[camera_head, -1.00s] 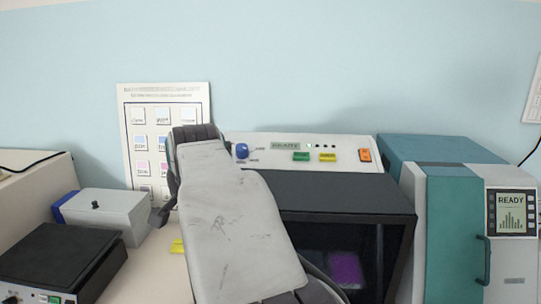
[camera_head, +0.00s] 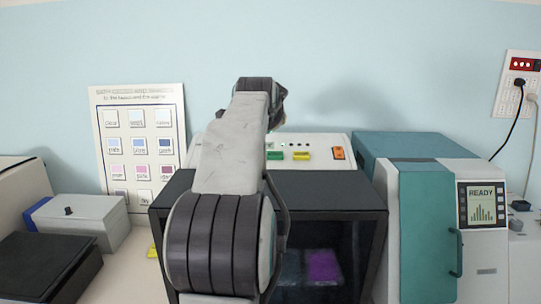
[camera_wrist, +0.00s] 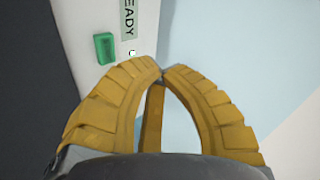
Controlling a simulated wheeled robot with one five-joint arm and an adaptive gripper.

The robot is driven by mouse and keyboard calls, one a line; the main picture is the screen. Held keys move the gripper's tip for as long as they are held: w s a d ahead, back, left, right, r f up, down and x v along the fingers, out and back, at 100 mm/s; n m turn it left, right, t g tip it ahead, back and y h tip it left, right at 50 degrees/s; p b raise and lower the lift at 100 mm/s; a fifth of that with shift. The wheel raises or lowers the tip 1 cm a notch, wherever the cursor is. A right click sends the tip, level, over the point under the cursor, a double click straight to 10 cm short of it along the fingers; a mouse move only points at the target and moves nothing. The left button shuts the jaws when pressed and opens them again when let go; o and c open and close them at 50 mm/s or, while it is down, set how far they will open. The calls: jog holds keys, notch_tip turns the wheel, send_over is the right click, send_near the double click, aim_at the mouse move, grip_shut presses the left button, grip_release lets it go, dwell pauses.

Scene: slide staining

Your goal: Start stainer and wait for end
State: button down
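The stainer (camera_head: 320,188) is a dark-fronted box with a purple item (camera_head: 323,266) behind its window. Its light control panel (camera_head: 322,141) carries a green button (camera_head: 275,155), a yellow button (camera_head: 301,154) and an orange switch (camera_head: 338,153). My arm hides the panel's left part. In the wrist view the green button (camera_wrist: 105,48) is left of my fingertips, apart from them, beside a display (camera_wrist: 129,17) reading "EADY" and a small lit lamp (camera_wrist: 132,53). My gripper (camera_wrist: 161,74) has its yellow fingertips together with nothing between them. In the head view my arm mostly hides it.
A teal and white machine (camera_head: 427,215) with a "READY" screen stands to the right. A grey box (camera_head: 85,220) and a black-topped device (camera_head: 45,266) are at the left. A colour chart (camera_head: 141,145) leans on the wall. A wall outlet (camera_head: 516,90) has cords plugged in.

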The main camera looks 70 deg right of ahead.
jog(key=shift+s+d+r+m+g+h, duration=0.15)
jog(key=shift+s+d+r+m, duration=0.15)
jog(key=shift+s+d, duration=0.3)
jog(key=shift+s+d+r+m+g+h, duration=0.15)
jog(key=shift+s+d+m, duration=0.15)
jog(key=shift+s+d, duration=0.25)
jog(key=shift+f, duration=0.15)
jog(key=b, duration=0.5)
send_over(278, 156)
jog(key=f, duration=0.4)
jog(key=a+f, duration=0.1)
jog(key=f, duration=0.1)
jog(key=shift+f, duration=0.15)
jog(key=shift+d+f+b, duration=0.2)
jog(key=shift+f+b, duration=0.15)
jog(key=shift+s+d+f+b, duration=0.1)
jog(key=shift+d+f+b, duration=0.2)
jog(key=shift+f, duration=0.2)
